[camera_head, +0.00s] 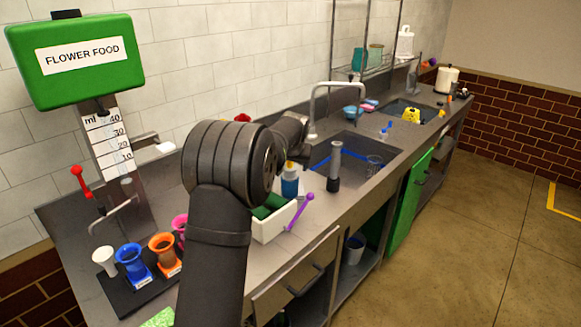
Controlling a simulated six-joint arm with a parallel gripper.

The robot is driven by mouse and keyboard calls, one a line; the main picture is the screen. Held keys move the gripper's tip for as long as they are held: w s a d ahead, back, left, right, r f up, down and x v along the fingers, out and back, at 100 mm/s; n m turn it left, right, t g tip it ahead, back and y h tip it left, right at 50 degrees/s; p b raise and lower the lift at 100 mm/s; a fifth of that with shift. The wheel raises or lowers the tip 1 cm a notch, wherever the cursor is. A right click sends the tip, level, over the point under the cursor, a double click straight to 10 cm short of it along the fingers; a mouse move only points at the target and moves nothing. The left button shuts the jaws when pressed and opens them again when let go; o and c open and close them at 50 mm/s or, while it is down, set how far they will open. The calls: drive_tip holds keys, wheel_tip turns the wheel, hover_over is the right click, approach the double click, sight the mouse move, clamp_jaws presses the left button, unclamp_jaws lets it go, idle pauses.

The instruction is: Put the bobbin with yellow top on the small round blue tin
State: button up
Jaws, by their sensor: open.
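My dark arm rises through the middle of the head view, and its far end (297,150) shows only partly beyond the large joint. My gripper there is open, with its fingers mostly hidden. A small blue upright thing with a pale neck and yellow top (290,180) stands just below it, by a white tray. I cannot tell whether it is the bobbin or a bottle, or whether the gripper touches it. I cannot pick out a small round blue tin; my arm hides part of the counter.
A white tray (272,230) with green inside and a purple tool (300,211) lie near the counter's front edge. A grey cylinder (335,166) stands before the sink (352,150). Coloured vases (131,262) stand at left. A tall faucet (313,100) rises behind. Counter beyond the sink has free room.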

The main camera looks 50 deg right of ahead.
drive_tip(key=v, duration=0.9)
drive_tip(key=shift+s+a+r, duration=0.15)
drive_tip(key=shift+s+r, duration=0.1)
drive_tip(key=shift+r, duration=0.05)
drive_tip(key=shift+f, duration=0.1)
drive_tip(key=x, duration=1.2)
drive_tip(key=shift+w+f, duration=0.1)
drive_tip(key=shift+w, duration=0.05)
wheel_tip(320, 180, up, 2)
drive_tip(key=shift+r, duration=0.65)
drive_tip(key=shift+f, duration=0.15)
